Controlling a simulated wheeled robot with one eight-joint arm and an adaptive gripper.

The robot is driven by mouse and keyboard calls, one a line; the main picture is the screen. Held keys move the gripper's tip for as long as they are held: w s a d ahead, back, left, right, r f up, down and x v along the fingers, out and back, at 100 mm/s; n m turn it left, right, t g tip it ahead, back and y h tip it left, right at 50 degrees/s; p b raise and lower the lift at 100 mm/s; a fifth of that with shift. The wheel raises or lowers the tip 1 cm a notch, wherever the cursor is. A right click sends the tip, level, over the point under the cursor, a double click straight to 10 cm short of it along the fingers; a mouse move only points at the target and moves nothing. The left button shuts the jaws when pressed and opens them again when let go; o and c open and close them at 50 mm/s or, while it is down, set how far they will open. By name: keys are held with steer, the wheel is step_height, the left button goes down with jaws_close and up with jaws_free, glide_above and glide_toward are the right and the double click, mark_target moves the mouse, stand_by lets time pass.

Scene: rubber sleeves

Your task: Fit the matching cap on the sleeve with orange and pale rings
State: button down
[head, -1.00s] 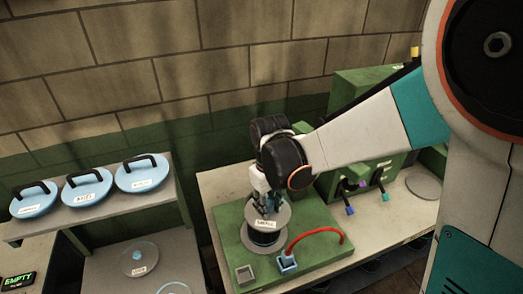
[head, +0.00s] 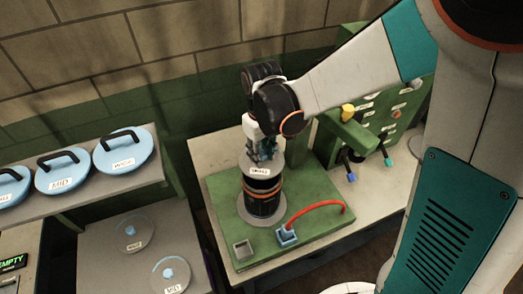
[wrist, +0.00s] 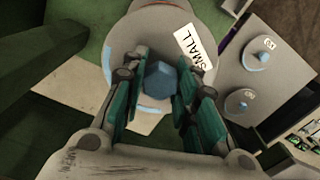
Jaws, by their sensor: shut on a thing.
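My gripper (head: 262,152) points down and is shut on the blue knob of a grey round cap (head: 270,172). The wrist view shows the same cap (wrist: 122,60), labelled SMALL, with its knob (wrist: 160,82) between the teal fingers (wrist: 160,100). The dark sleeve (head: 262,198) with orange and pale rings stands upright directly under the cap, above a round grey base. The cap looks level and in line with the sleeve's top; whether it is fully seated I cannot tell.
The green board (head: 222,208) carries a red hose (head: 318,208) and a blue socket (head: 287,236). Blue handled lids (head: 123,152) stand on the left shelf, with round caps MID (head: 171,274) and another below. A green panel with levers (head: 352,155) stands right.

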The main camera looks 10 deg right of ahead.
steer(key=shift+f+b, duration=2.15)
steer(key=shift+f, duration=0.9)
steer(key=c, duration=1.2)
jaws_free()
steer(key=shift+s+r, duration=0.1)
steer(key=shift+r, duration=3.65)
steer(key=s+d+f+m+t+b, duration=0.2)
steer(key=s+d+f+b, duration=0.1)
steer(key=b, duration=0.3)
steer(key=s+d+f+m+t+b, duration=0.2)
steer(key=s+d+f+b, duration=0.2)
steer(key=s+d+b, duration=0.1)
steer(key=s+d+f+m+t+b, duration=0.2)
steer(key=s+d+b, duration=0.3)
steer(key=b, duration=0.4)
steer(key=shift+d+f+t, duration=0.6)
steer(key=shift+d+f, duration=0.05)
steer(key=shift+f, duration=0.2)
steer(key=shift+w, duration=0.1)
